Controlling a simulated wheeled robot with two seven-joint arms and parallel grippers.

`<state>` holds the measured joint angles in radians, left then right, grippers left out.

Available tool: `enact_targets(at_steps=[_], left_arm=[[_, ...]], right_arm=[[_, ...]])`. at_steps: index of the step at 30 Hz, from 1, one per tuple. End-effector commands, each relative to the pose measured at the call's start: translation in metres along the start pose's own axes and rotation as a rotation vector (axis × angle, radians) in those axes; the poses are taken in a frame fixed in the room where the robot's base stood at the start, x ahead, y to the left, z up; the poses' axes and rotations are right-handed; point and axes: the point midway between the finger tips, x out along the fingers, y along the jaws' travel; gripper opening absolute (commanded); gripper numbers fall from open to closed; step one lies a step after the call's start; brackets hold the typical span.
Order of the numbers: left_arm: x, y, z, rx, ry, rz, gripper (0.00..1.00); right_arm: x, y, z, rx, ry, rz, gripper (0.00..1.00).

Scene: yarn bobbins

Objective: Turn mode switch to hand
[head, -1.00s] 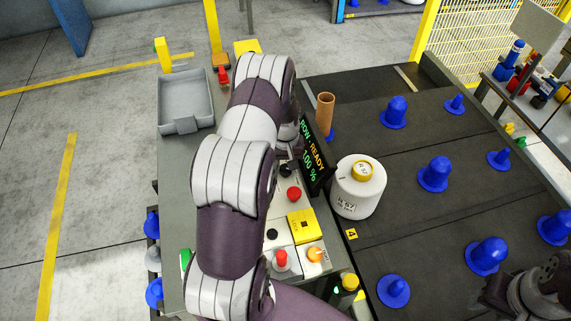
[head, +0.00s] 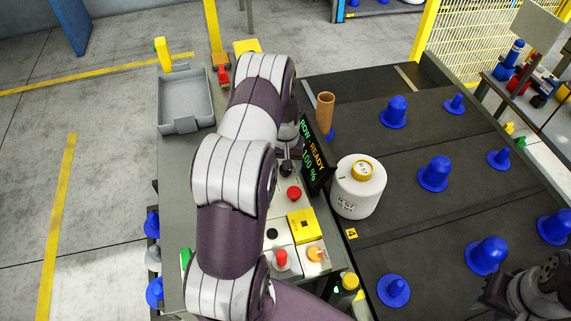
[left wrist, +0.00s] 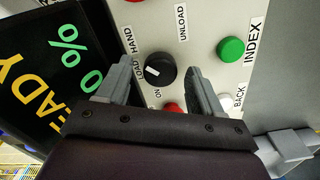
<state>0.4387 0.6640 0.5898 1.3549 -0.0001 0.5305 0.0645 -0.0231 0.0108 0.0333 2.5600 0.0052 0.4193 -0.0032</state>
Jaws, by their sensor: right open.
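The mode switch (left wrist: 160,70) is a round black knob with a white pointer mark on a pale panel, in the left wrist view. The pointer is turned toward the upper-left side, near the HAND label (left wrist: 127,40). My left gripper (left wrist: 159,68) is open, with one finger on each side of the knob and a gap visible at both sides. In the head view my left arm hides most of this gripper. My right gripper (head: 520,295) is at the lower right edge, partly cut off and away from the panel.
A green button (left wrist: 231,49), a white button and a red button stand close to the knob. A display (head: 314,158) reading READY stands beside the panel. A white bobbin drum (head: 358,198) and several blue pegs occupy the dark table to the right. A grey tray (head: 186,92) lies behind.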

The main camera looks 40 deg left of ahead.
Motion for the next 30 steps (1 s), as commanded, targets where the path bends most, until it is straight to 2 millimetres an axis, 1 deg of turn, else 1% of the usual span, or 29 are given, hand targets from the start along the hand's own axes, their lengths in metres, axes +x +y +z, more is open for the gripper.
enact_targets(at_steps=[7, 10, 11, 14, 18, 21, 25, 30], left_arm=[[0.0, 0.0, 0.001, 0.0, -0.001, 0.0, 0.65], [-0.008, 0.0, 0.0, 0.0, 0.001, 0.0, 0.65], [-0.013, 0.0, 0.0, 0.0, 0.001, 0.0, 0.65], [-0.037, 0.0, -0.001, 0.0, 0.005, 0.0, 0.65], [-0.076, 0.0, 0.0, 0.0, 0.003, 0.0, 0.65], [-0.1, 0.0, 0.0, 0.0, 0.002, 0.0, 0.65], [-0.119, 0.0, 0.0, 0.0, 0.001, 0.0, 0.65], [-0.127, 0.0, 0.0, 0.0, -0.001, 0.0, 0.65]], right_arm=[[0.0, 0.0, 0.0, 0.0, 0.0, 0.0, 0.43], [0.001, 0.0, 0.0, 0.0, 0.0, 0.0, 0.43], [0.001, 0.0, 0.0, 0.0, 0.0, 0.0, 0.43], [0.004, 0.0, 0.0, 0.0, 0.0, 0.0, 0.43], [0.006, 0.0, 0.001, 0.0, 0.0, 0.0, 0.43], [0.008, 0.0, 0.001, 0.0, 0.0, 0.0, 0.43], [0.009, 0.0, 0.001, 0.0, 0.0, 0.0, 0.43], [0.009, 0.0, 0.001, 0.0, 0.0, 0.0, 0.43]])
